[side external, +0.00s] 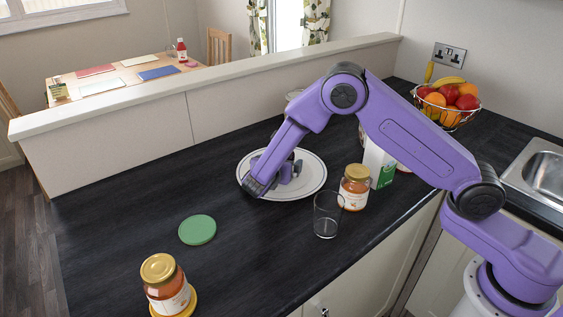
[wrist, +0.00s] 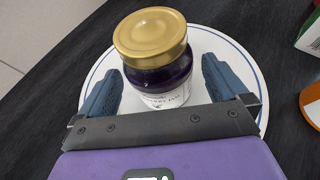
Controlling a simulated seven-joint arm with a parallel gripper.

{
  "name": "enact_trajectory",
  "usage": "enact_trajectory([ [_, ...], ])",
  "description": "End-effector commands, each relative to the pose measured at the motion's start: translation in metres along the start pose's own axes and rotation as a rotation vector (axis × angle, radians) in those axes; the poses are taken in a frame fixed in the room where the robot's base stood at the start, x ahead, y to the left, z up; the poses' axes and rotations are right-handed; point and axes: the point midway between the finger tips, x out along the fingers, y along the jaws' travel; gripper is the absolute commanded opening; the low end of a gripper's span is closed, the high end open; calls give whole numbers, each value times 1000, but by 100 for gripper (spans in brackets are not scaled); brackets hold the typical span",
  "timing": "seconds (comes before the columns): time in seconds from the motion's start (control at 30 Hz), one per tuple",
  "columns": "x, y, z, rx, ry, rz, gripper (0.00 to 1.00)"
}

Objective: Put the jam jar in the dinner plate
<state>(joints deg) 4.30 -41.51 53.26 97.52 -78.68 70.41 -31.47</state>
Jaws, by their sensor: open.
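The jam jar (wrist: 165,76), with dark purple contents, a gold lid and a white label, appears to stand upright on the dinner plate in the wrist view. The dinner plate (wrist: 215,43) is white with a dark ring near its rim; in the side view the plate (side external: 310,183) lies on the dark counter. My gripper (side external: 284,170) is low over the plate. Its fingers (wrist: 160,78) are open, one on each side of the jar, with gaps visible. In the side view my gripper hides the jar.
An orange jar (side external: 355,190), a clear glass (side external: 327,222) and a carton (side external: 381,163) stand right of the plate. A green disc (side external: 197,230) lies at left. Another orange jar (side external: 167,290) is on a yellow coaster at front. A fruit basket (side external: 447,113) stands behind.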

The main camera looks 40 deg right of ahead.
Motion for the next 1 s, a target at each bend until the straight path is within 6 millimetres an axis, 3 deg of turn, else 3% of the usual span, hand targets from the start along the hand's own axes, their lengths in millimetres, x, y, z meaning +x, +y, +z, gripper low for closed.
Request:
enact_trajectory([
  [0.2,-47,1,0,0,0,4,100],
  [0.43,-82,0,0,-1,0,2,100],
  [0.6,-94,0,0,-1,-1,0,100],
  [1.0,-95,0,0,-1,-1,0,100],
])
